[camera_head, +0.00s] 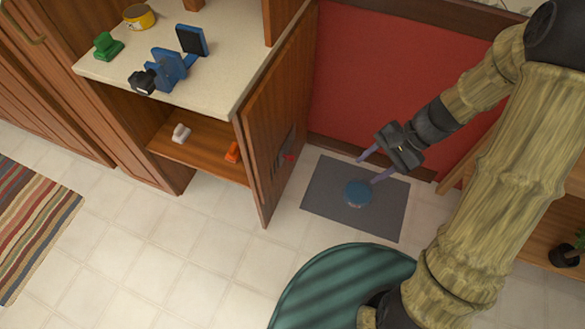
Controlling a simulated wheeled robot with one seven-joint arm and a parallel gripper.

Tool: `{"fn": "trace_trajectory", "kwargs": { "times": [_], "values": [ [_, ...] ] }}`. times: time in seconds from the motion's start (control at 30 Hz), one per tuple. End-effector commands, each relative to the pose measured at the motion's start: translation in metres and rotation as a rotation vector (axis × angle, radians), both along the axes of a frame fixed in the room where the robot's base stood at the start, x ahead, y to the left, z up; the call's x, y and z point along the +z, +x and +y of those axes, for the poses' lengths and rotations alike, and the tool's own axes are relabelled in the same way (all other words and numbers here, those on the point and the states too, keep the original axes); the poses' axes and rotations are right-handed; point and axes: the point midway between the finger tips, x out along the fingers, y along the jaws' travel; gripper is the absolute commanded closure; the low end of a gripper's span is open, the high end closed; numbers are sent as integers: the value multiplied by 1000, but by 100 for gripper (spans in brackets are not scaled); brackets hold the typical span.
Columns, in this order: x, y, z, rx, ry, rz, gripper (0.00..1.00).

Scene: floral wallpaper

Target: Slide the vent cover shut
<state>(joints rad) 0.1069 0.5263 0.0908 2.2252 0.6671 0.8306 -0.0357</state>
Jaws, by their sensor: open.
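A flat dark grey panel (330,205) lies on the floor against the red wall; it looks like the vent cover, but I see no slot or opening in it. A round blue knob (357,193) stands on the panel near its middle. My gripper (369,169) is open, with its two pale purple fingers spread. The fingers are over the panel, just behind the knob in the picture. The right fingertip appears close to the knob's edge; I cannot tell whether it touches. Nothing is between the fingers.
An open wooden cabinet door (272,120) stands left of the panel. The cabinet counter (225,70) holds a blue device, a green object and a yellow tin. A potted plant (566,254) is at the right. Tiled floor (215,245) is clear in front; a striped rug (30,225) lies far left.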

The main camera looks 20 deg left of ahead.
Motion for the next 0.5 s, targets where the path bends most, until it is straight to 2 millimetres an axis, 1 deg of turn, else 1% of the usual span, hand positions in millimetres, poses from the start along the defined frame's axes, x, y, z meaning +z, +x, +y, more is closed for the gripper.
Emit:
{"fn": "trace_trajectory", "kwargs": {
  "times": [0.03, 0.2, 0.27, 0.5],
  "values": [
    [-32, 4, 6, -26, 34, 31, 55],
    [-83, 20, 25, -119, 155, 125, 55],
    [-101, 26, 32, -151, 200, 155, 55],
    [-171, 55, 56, -286, 386, 267, 55]
  ]
}}
